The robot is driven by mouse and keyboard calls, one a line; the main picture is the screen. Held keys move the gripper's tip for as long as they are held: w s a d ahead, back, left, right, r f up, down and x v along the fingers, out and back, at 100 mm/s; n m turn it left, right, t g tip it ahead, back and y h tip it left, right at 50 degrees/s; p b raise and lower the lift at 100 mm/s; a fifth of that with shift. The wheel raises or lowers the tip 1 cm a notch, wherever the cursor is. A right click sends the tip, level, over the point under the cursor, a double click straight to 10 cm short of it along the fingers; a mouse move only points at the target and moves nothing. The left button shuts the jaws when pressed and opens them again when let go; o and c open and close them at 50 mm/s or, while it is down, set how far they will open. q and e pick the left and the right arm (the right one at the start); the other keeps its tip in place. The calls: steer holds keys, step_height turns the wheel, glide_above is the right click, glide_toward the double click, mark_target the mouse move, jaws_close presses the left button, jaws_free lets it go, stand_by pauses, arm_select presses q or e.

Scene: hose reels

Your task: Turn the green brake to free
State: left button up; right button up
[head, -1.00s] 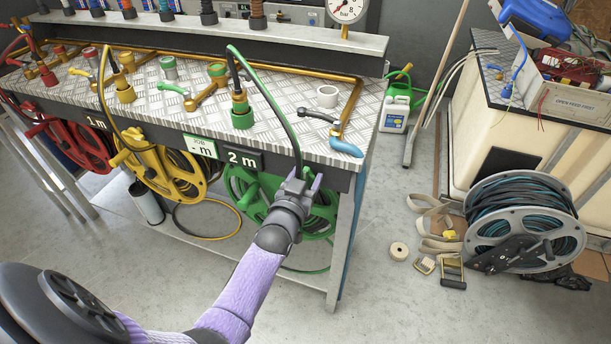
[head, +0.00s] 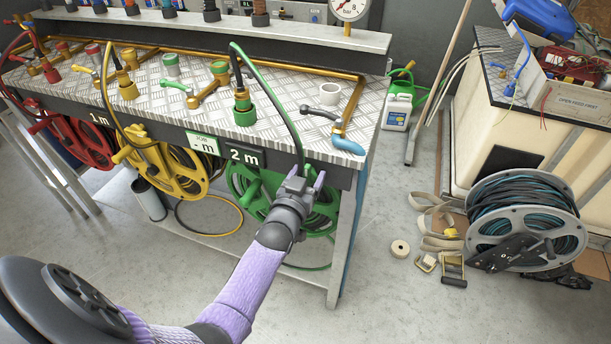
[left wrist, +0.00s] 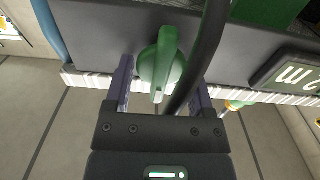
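The green brake (left wrist: 161,66) is a round knob with a raised lever on the dark bench front, seen in the left wrist view. Its lever points roughly along my fingers there. My left gripper (head: 307,181) is open at the bench front beside the green reel (head: 238,183); in the left wrist view its fingers (left wrist: 160,95) stand on either side of the brake. I cannot tell whether they touch it. A black hose (left wrist: 203,55) passes close to the right finger. In the head view the brake is mostly hidden by my gripper. My right gripper is not in view.
The yellow reel (head: 177,172) and red reel (head: 88,143) hang to the left under the metal bench top (head: 290,90). A "2 m" sign (head: 243,157) is left of my gripper. A grey cable reel (head: 525,225) stands on the floor at right. The floor between is mostly clear.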

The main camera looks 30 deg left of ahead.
arm_select(q)
steer(key=p+v, duration=0.3)
steer(key=v, duration=0.7)
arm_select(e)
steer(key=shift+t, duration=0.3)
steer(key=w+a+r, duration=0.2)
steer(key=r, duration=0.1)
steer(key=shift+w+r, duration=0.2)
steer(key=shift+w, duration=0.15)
arm_select(q)
steer(key=shift+a, duration=0.1)
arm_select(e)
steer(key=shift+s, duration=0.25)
